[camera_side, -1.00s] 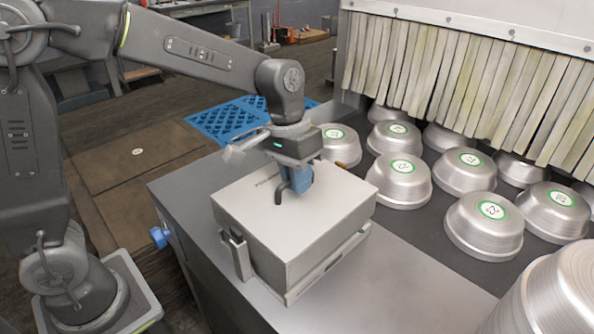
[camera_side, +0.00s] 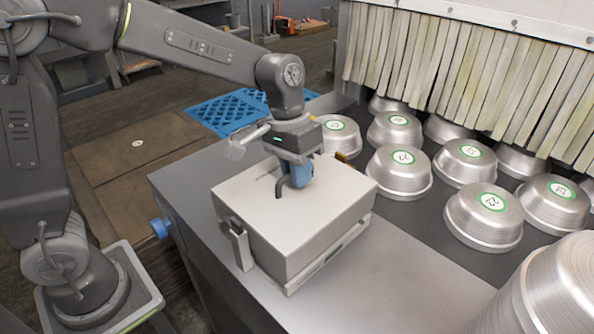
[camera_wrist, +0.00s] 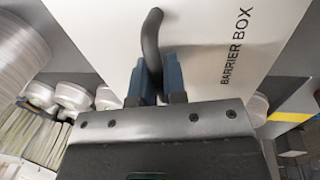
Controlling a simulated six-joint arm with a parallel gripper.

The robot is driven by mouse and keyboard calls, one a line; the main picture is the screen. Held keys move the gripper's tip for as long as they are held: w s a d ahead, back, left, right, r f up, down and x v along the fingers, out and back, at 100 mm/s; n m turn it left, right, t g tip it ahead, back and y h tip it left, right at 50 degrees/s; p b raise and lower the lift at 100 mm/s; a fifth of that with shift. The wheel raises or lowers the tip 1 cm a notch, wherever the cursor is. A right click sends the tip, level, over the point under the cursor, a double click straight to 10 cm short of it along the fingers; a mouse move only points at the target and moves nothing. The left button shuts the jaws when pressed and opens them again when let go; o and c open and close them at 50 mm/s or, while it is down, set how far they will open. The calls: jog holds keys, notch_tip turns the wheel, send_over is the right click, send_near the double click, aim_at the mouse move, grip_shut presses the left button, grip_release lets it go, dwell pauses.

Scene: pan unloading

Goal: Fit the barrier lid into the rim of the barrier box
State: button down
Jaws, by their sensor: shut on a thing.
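The barrier box (camera_side: 252,245) is a white block on the grey bench, with a metal clip on its left side. The barrier lid (camera_side: 320,205) is the flat pale top, and it appears to lie level over the box. Its lettering reads BARRIER BOX in the wrist view, where the white face (camera_wrist: 205,35) fills the upper part. My gripper (camera_side: 300,180) is above the lid, its blue fingers shut on a dark hooked handle (camera_wrist: 151,38).
Several round metal pans (camera_side: 484,215) with green labels stand on the dark surface to the right, below a strip curtain (camera_side: 450,75). A larger stack of pans (camera_side: 550,295) fills the lower right corner. Bare bench (camera_side: 400,275) lies in front of the box.

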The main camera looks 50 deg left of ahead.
jog(key=shift+f, duration=0.9)
dwell(0.6)
jog(key=c, duration=1.1)
grip_release()
notch_tip(320, 180, up, 14)
jog(key=a, duration=0.2)
jog(key=shift+a+f, duration=0.2)
jog(key=shift+a, duration=0.2)
jog(key=s+a+f+t+y, duration=0.1)
jog(key=s+a+f+t, duration=0.1)
jog(key=s, duration=0.6)
jog(key=s+a+f+t+y, duration=0.1)
jog(key=s+a+f+t, duration=0.2)
jog(key=s, duration=0.5)
jog(key=shift+s+a+f+t, duration=0.3)
jog(key=shift+a+f, duration=0.35)
jog(key=shift+a, duration=0.2)
